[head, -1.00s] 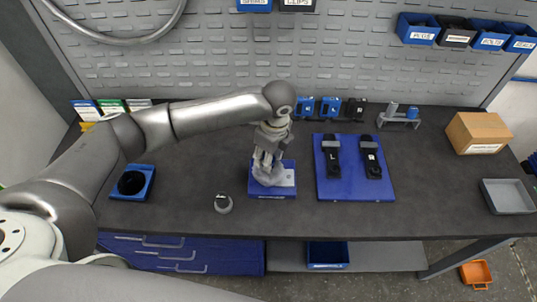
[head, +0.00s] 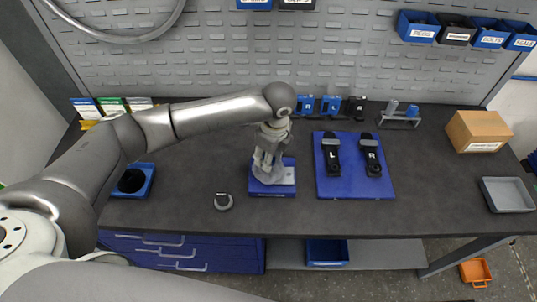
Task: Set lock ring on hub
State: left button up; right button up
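My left gripper (head: 268,166) points straight down over a small blue base plate (head: 273,193) near the middle of the bench. Its fingers are at a light grey part on that plate and hide most of it, so I cannot tell whether they are shut on it. A small grey ring-like piece (head: 223,203) with a dark centre lies on the bench to the left of the plate. I cannot tell for sure which piece is the lock ring and which the hub. My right gripper is not in view.
A blue square holder (head: 147,184) with a dark round middle is at the left, partly behind my arm. A blue board (head: 352,190) with black L and R parts lies to the right. A cardboard box (head: 478,131) and grey tray (head: 508,195) are at the far right.

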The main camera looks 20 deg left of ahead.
aim_at(273, 162)
pick_arm(q)
jog(key=o, duration=0.9)
jog(key=shift+r, duration=0.1)
jog(key=r, duration=0.4)
jog(key=d+r, duration=0.1)
jog(key=r, duration=0.6)
jog(key=shift+s+d+r, duration=0.2)
jog(key=shift+s+r, duration=0.05)
jog(key=shift+r, duration=0.05)
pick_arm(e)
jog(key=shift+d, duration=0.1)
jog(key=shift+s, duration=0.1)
